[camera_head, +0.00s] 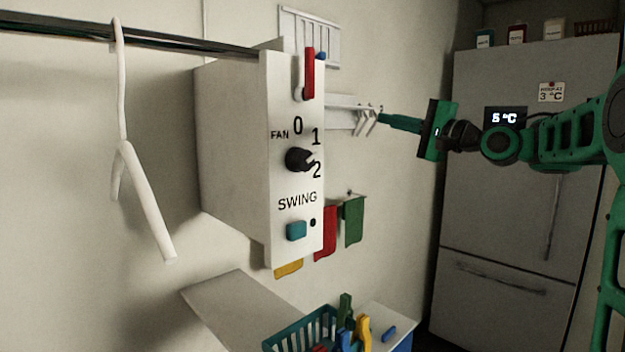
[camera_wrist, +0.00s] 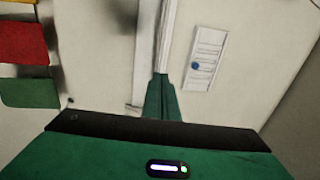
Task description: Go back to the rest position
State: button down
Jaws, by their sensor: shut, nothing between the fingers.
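My gripper (camera_head: 382,118) is green and sits at the right of the control box in the head view, pointing left toward the wall. Its fingers are together with nothing between them. In the wrist view the closed fingers (camera_wrist: 161,98) point at the pale wall, with a white rail beyond the tips. In the head view the fingertips are close to small white hooks (camera_head: 368,122) on a wall rail; I cannot tell whether they touch. My green arm reaches in from the right edge, in front of the fridge.
A white control box (camera_head: 230,140) with a fan knob (camera_head: 299,159) juts from the wall. A white hanger (camera_head: 140,190) hangs from a dark rail at left. A grey fridge (camera_head: 500,210) stands behind my arm. A teal basket (camera_head: 290,335) with pegs is below.

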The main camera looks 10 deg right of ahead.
jog(key=s+d+f+n+g+h, duration=0.1)
jog(key=s+d+f+g+h, duration=0.2)
jog(key=f, duration=0.6)
jog(key=s+f+n+g+h, duration=0.1)
jog(key=s+f+g+h, duration=0.15)
jog(key=s+f, duration=0.45)
jog(key=s+d+f+n+g+h, duration=0.15)
jog(key=f+h, duration=0.25)
jog(key=f, duration=0.7)
jog(key=s+d+f+n+g, duration=0.1)
jog(key=s+f+g, duration=0.4)
jog(key=s, duration=1)
jog(key=s+d+f+g+h, duration=0.1)
jog(key=s+f+g, duration=0.4)
jog(key=s+f, duration=0.7)
jog(key=s, duration=0.4)
jog(key=shift+s+n, duration=0.25)
jog(key=shift+n, duration=0.1)
jog(key=shift+w+f, duration=0.2)
jog(key=shift+w, duration=0.45)
